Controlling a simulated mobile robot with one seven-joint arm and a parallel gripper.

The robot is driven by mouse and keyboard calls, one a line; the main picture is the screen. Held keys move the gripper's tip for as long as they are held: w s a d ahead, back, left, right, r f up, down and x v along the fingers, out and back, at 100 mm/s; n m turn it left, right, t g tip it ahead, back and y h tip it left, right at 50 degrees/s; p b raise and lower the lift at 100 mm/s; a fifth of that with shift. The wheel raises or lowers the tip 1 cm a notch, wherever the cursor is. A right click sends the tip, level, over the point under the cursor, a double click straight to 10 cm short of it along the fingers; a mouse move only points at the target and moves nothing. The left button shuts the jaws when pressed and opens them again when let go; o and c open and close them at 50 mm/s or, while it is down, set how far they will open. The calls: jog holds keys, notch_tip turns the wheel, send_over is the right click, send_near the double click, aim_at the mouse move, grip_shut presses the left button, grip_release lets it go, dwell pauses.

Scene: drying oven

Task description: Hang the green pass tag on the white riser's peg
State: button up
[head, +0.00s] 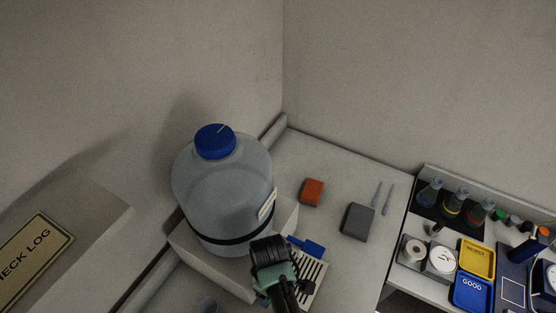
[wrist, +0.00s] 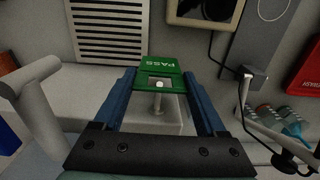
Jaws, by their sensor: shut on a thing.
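The green pass tag (wrist: 165,68) is between the blue fingertips of my gripper (wrist: 160,80) in the wrist view, and my gripper is shut on it. The tag has a rectangular opening. The pale tip of a peg (wrist: 159,85) shows in that opening, and its shaft shows below the tag's lower edge. I cannot tell whether the peg passes through the tag or stands behind it. A pale block, seemingly the white riser (wrist: 160,123), shows beneath the peg. In the head view my black wrist hides the tag and peg.
A large clear bottle with a blue cap (head: 224,190) stands on a pale base, close beside my arm. A white slotted panel (head: 312,278) is to the right. A red block (head: 312,191) and a grey block (head: 357,221) lie on the counter, with free room between them.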

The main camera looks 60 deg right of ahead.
jog(key=shift+w+f+b, duration=0.1)
jog(key=shift+w+b, duration=0.25)
jog(key=shift+w, duration=0.25)
jog(key=shift+w+a+f, duration=0.1)
jog(key=shift+w+f, duration=0.3)
jog(key=shift+w, duration=0.2)
jog(key=o, duration=1.4)
jog(key=shift+c, duration=0.2)
jog(key=shift+r, duration=0.1)
notch_tip(320, 180, up, 13)
jog(key=shift+b, duration=0.3)
